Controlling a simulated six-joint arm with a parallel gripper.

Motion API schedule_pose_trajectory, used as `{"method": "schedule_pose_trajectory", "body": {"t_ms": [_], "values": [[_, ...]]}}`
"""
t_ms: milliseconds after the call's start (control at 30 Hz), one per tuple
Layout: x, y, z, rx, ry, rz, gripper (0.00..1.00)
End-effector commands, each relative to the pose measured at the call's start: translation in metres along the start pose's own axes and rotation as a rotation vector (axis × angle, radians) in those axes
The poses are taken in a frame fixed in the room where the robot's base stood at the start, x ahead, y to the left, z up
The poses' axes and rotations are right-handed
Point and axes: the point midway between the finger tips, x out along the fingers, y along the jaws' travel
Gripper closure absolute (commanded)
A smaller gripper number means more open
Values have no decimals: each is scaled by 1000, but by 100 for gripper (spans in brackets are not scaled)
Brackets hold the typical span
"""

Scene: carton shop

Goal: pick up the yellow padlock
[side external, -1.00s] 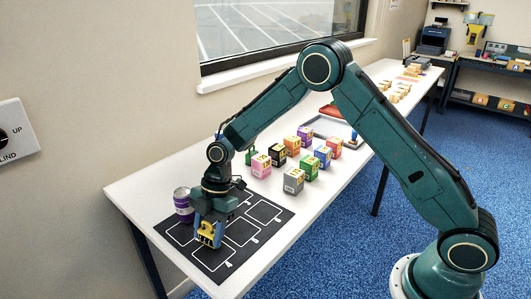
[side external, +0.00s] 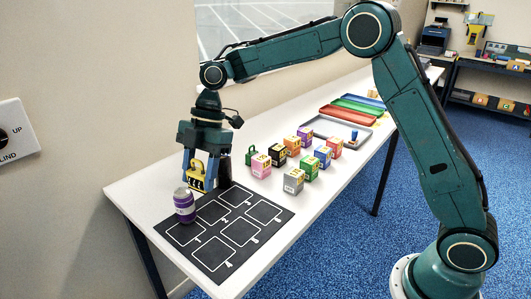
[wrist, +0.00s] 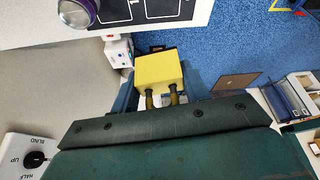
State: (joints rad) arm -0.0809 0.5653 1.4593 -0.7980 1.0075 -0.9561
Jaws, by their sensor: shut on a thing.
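The yellow padlock (side external: 197,181) is between the fingers of my gripper (side external: 204,180). My gripper is shut on it and holds it up in the air, above the far left part of the black mat (side external: 225,222). In the wrist view the padlock's yellow body (wrist: 158,68) sits between the fingers, with its two brass-coloured shackle legs toward my gripper. The fingers partly hide its sides.
Several coloured boxes (side external: 293,181) and a green padlock-like thing (side external: 251,155) stand right of the mat. Trays (side external: 345,127) lie farther back. The mat's numbered squares are empty.

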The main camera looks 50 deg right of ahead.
Motion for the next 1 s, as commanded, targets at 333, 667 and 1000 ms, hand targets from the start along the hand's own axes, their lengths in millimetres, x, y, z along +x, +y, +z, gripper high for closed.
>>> {"method": "schedule_pose_trajectory", "body": {"t_ms": [333,667,1000], "values": [[-16,0,-6,-2,-2,2,87],[-16,0,-6,-1,-1,2,87],[-19,0,1,7,-2,5,87]]}}
